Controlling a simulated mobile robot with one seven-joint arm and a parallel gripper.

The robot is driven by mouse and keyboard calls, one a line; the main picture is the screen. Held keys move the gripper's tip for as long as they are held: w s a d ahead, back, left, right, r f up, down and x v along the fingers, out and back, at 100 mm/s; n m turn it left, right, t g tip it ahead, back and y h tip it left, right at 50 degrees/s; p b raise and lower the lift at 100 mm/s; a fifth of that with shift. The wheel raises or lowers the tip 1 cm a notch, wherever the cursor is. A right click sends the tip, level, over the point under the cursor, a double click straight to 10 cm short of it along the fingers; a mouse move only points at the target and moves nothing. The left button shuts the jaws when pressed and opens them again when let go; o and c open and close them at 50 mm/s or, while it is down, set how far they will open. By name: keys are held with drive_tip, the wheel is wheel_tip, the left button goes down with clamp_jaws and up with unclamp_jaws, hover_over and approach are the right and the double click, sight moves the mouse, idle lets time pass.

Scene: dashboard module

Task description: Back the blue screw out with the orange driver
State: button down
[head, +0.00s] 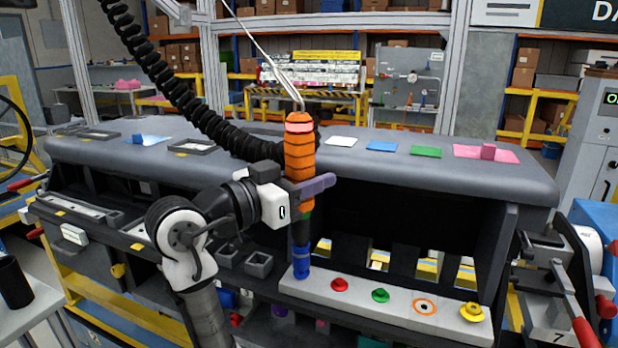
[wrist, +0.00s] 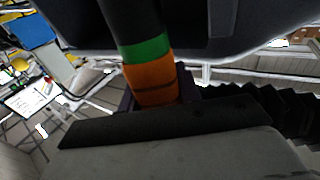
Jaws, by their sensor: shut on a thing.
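The orange driver (head: 299,150) stands nearly upright in the head view, with a green band and dark shaft at its lower end. My gripper (head: 303,188) is shut around its orange body. In the wrist view the driver (wrist: 152,80) shows its orange part between the jaws and its green band and dark part beyond. The blue screw (head: 301,271) is at the left end of the light strip (head: 358,300). The driver's dark lower end meets the top of the blue screw in the picture; I cannot tell how firmly they engage.
Red (head: 339,285), green (head: 380,295) and yellow (head: 472,311) screws sit along the strip, with an orange-ringed spot (head: 424,306) between green and yellow. The grey dashboard top (head: 400,170) overhangs behind. A thin cable rises from the driver's top. A clamp (head: 560,290) stands right.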

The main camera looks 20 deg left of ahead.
sight(309, 147)
drive_tip(key=shift+f+b, duration=0.45)
drive_tip(key=shift+f, duration=0.1)
idle(1.1)
drive_tip(key=shift+r, duration=0.1)
drive_tip(key=shift+r+p, duration=2.2)
drive_tip(key=shift+r, duration=0.8)
